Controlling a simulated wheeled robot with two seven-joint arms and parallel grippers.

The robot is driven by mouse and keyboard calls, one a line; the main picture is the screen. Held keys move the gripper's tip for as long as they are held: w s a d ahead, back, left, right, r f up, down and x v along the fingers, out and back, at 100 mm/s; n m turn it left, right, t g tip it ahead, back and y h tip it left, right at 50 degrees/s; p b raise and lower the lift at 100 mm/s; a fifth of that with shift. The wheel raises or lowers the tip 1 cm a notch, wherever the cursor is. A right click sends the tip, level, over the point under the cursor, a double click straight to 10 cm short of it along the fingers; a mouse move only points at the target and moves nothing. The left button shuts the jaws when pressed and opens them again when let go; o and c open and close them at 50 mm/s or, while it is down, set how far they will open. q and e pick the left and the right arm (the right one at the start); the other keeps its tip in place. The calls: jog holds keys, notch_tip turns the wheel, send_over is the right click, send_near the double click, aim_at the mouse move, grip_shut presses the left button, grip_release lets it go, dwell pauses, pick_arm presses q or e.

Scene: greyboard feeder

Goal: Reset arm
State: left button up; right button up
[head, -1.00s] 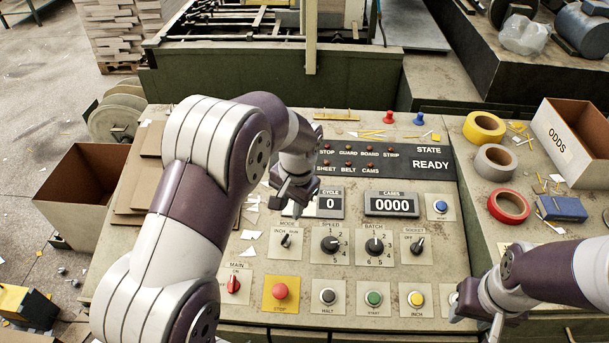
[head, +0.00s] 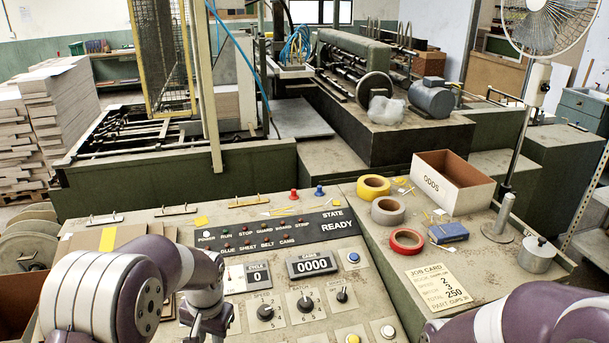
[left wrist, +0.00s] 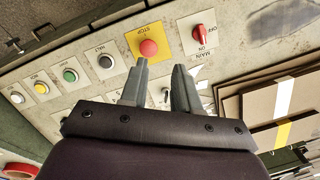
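My left gripper (left wrist: 160,80) is open and empty in the left wrist view, its two grey fingers apart over the control panel. The red stop button (left wrist: 148,48) on its yellow plate lies just past the fingertips; I cannot tell the height gap. The red main switch (left wrist: 200,35) is beside it. In the head view the left gripper (head: 206,326) hangs over the panel's lower left, pointing down, partly cut off. My right arm (head: 540,315) comes in at the lower right; its gripper is out of frame.
On the right side of the console are yellow tape (head: 373,187), grey tape (head: 389,211), red tape (head: 406,241), a blue box (head: 448,232), the ODDS carton (head: 465,196), a job card (head: 440,287) and a lidded metal pot (head: 538,256). Boards lie at left.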

pick_arm(q)
jog(key=s+d+r+n+h, duration=0.1)
jog(key=s+r+n, duration=0.1)
jog(key=s, duration=1.2)
jog(key=shift+d+r+n+t, duration=0.15)
jog(key=shift+r+n+t, duration=0.15)
jog(key=shift+r+t, duration=0.15)
pick_arm(e)
jog(key=shift+w+f, duration=0.1)
jog(key=shift+w, duration=0.3)
